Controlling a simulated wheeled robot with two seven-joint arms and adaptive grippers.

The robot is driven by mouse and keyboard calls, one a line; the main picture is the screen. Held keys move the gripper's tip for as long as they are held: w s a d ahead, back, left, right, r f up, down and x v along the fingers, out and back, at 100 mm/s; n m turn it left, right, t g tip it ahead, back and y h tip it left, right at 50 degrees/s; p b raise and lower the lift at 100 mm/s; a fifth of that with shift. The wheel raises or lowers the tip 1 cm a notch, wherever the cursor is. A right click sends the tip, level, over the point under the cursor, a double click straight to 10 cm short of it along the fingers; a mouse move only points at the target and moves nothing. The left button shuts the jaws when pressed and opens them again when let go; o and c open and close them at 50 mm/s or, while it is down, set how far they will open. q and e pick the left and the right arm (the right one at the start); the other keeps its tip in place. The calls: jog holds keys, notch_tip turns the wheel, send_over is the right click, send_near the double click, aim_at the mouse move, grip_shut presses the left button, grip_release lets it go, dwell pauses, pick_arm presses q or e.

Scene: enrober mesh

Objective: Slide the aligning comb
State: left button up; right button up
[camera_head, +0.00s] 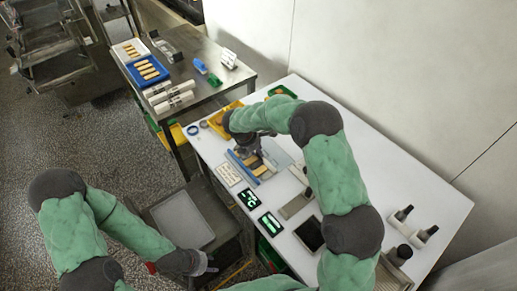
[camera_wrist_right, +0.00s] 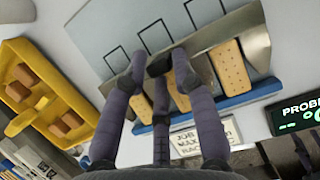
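My right gripper (camera_head: 252,148) is over the biscuit station on the white table. In the right wrist view its three dark fingers (camera_wrist_right: 160,64) converge above a row of biscuits (camera_wrist_right: 231,66); I cannot tell whether they hold anything. A metallic bar (camera_wrist_right: 208,36) crosses just above the biscuits and may be the aligning comb; the fingers hide part of it. A blue strip (camera_wrist_right: 250,94) runs along the biscuits' near side. Beyond lies a grey plate (camera_wrist_right: 108,32) with black rectangular outlines. My left gripper (camera_head: 204,263) hangs empty at lower left, away from the station, its small fingers apart.
A yellow tray (camera_wrist_right: 62,75) with brown pieces stands beside the station. Two green-lit displays (camera_head: 260,211) and a white label plate (camera_head: 228,174) lie near the table's front edge. Dark-capped bottles (camera_head: 425,236) stand at right. A steel side table (camera_head: 215,80) holds a blue tray.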

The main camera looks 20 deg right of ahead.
jog(key=shift+o, duration=0.8)
jog(key=shift+s, duration=0.1)
jog(key=shift+r, duration=0.15)
jog(key=v, duration=1.1)
jog(key=shift+a+r, duration=0.3)
jog(key=shift+r, duration=0.05)
